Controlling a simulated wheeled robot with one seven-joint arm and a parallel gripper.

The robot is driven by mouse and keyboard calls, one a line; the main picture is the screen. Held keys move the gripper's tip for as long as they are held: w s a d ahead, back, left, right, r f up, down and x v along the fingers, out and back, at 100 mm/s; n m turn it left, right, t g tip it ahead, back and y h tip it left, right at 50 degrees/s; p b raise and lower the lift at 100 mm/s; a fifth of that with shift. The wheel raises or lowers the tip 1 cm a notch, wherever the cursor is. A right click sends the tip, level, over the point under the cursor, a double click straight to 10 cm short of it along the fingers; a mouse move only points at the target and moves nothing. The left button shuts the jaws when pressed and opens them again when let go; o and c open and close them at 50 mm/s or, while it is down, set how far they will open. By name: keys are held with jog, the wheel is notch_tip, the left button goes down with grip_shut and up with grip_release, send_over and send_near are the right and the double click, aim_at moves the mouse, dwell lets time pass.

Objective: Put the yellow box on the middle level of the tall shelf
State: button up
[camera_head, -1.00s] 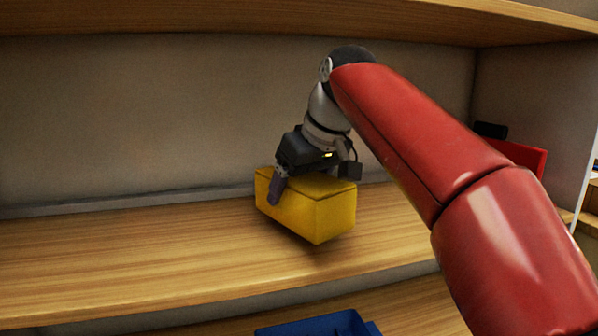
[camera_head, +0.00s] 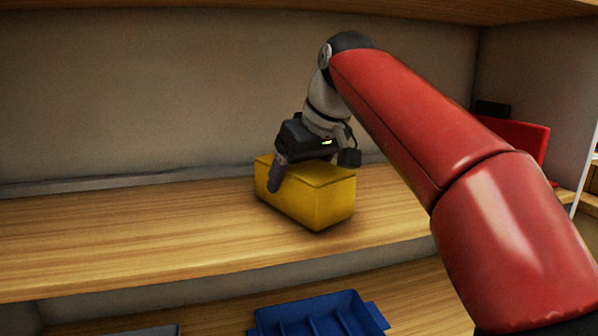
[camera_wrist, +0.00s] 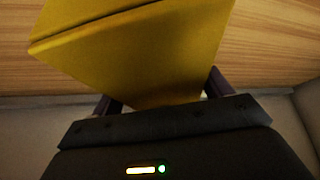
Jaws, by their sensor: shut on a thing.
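The yellow box (camera_head: 318,203) is at the wooden middle level (camera_head: 120,235) of the tall shelf, right of the picture's centre. It sits at or just above the board; I cannot tell whether its underside touches everywhere. My gripper (camera_head: 300,172) is over the box from above, shut on it, with one dark finger showing against its left side. In the wrist view the yellow box (camera_wrist: 140,45) fills the upper middle between the two dark fingers, with wood grain behind it.
A blue divided tray (camera_head: 320,316) stands on the level below. A red object (camera_head: 522,138) with a black thing beside it is at the right end of the middle level. The board left of the box is clear. An upper board (camera_head: 250,8) is overhead.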

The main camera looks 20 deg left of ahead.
jog(key=shift+f, duration=0.3)
jog(key=o, duration=1.1)
